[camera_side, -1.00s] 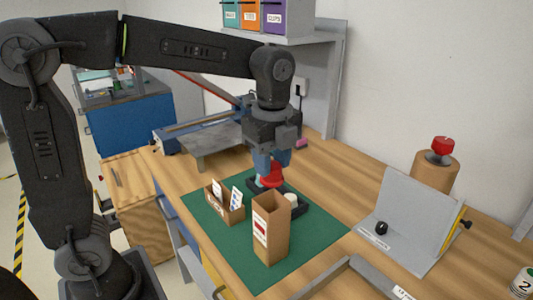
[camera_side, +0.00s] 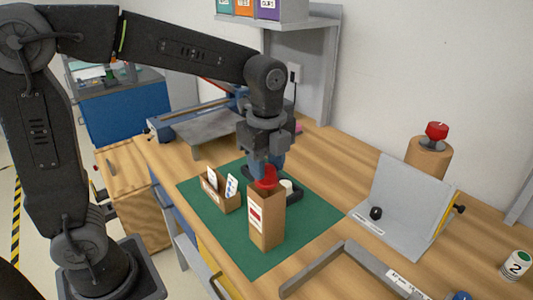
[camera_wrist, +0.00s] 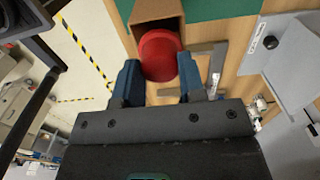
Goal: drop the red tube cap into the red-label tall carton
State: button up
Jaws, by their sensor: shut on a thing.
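My gripper (camera_side: 266,164) is shut on the red tube cap (camera_side: 265,178), pointing down. The tall open-topped brown carton (camera_side: 271,227) with a red label stands upright on the green mat (camera_side: 225,225). In the side view the cap overlaps the back of the carton's mouth; I cannot tell whether it is inside the rim. In the wrist view the round red cap (camera_wrist: 158,57) sits between the blue fingers (camera_wrist: 161,82) and covers part of the carton (camera_wrist: 156,10).
A low brown box (camera_side: 221,202) with cards stands left of the carton. A dark tray (camera_side: 294,194) with a pale round item lies behind it. A grey angled stand (camera_side: 405,205) and a brown cylinder with a red top (camera_side: 428,160) are at the right.

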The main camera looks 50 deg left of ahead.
jog(key=shift+f, duration=1.85)
jog(key=o, duration=1)
jog(key=shift+s+f, duration=0.1)
jog(key=shift+f, duration=0.05)
notch_tip(320, 180, up, 14)
